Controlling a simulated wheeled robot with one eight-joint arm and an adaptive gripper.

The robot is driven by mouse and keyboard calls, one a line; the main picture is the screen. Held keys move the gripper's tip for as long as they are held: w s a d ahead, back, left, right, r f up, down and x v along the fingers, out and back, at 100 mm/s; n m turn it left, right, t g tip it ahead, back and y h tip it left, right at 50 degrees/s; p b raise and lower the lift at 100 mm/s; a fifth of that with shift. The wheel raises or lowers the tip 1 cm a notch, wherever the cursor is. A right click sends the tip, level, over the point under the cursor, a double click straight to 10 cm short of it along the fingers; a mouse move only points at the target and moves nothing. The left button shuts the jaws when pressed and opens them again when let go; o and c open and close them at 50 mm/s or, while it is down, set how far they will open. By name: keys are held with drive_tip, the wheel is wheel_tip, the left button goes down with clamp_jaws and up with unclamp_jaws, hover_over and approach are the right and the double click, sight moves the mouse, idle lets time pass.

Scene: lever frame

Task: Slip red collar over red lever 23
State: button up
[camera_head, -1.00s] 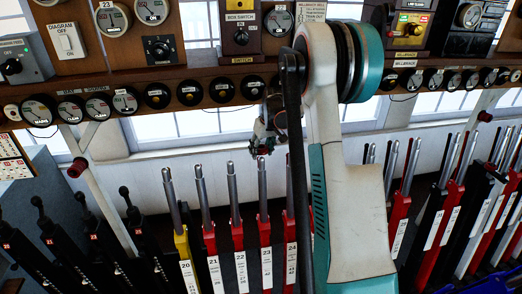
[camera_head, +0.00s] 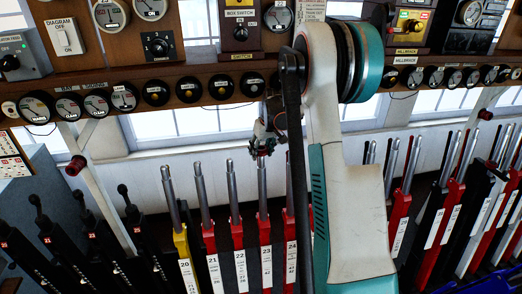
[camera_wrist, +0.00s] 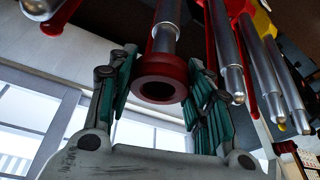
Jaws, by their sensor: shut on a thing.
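Red lever 23 (camera_head: 266,232) stands upright in the row, with a bare steel upper shaft (camera_head: 262,182). My gripper (camera_head: 262,150) is right at the top of that shaft in the head view. In the wrist view my gripper (camera_wrist: 160,90) has its green-padded fingers on both sides of the red collar (camera_wrist: 177,88), shut on it. The collar's open ring faces the wrist camera. A steel shaft (camera_wrist: 164,40) lines up directly behind the collar. I cannot tell whether its tip is inside the hole.
Red levers 22 (camera_head: 237,235) and 24 (camera_head: 290,225) stand close on either side. Yellow-based lever 20 (camera_head: 182,245) and black levers are farther left. A shelf with several round gauges (camera_head: 150,93) runs behind and above.

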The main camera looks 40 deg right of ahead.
sight(261, 160)
drive_tip(key=shift+s+a+f+b, duration=0.1)
drive_tip(key=shift+s+f+b, duration=0.1)
drive_tip(key=shift+f+b, duration=0.85)
drive_tip(key=shift+s+a+f+b, duration=0.1)
drive_tip(key=shift+s+f+b, duration=0.05)
drive_tip(key=shift+f+b, duration=0.85)
drive_tip(key=shift+f, duration=0.15)
drive_tip(key=o, duration=1.1)
drive_tip(key=shift+o, duration=0.7)
drive_tip(key=shift+p+v, duration=1.95)
drive_tip(key=shift+v, duration=2.55)
